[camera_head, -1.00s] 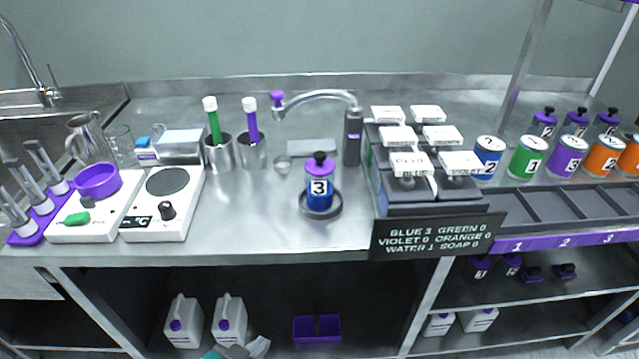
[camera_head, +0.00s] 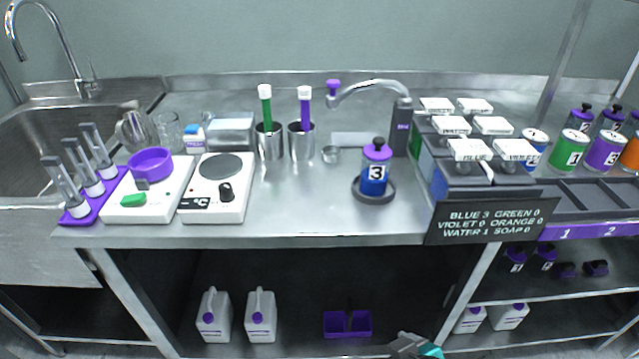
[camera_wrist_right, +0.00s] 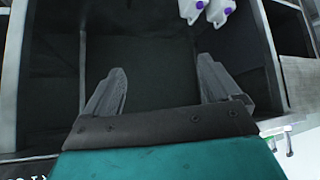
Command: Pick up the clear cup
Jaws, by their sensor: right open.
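A clear glass cup (camera_head: 168,132) stands at the back left of the steel counter in the head view, between a shiny metal pitcher (camera_head: 136,130) and a small white bottle with a blue cap (camera_head: 194,138). It looks upright, and its inside is hard to make out. My right gripper (camera_wrist_right: 160,70) is open in the right wrist view, with nothing between its fingers. In the head view it shows at the bottom edge (camera_head: 405,344), in front of the lower shelf and far from the cup. My left gripper is not in view.
A purple rack of grey-handled tools (camera_head: 88,200), a scale with a purple bowl (camera_head: 150,162) and a hot plate (camera_head: 219,166) stand in front of the cup. A sink (camera_head: 45,140) lies left. White jugs (camera_head: 262,318) stand below.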

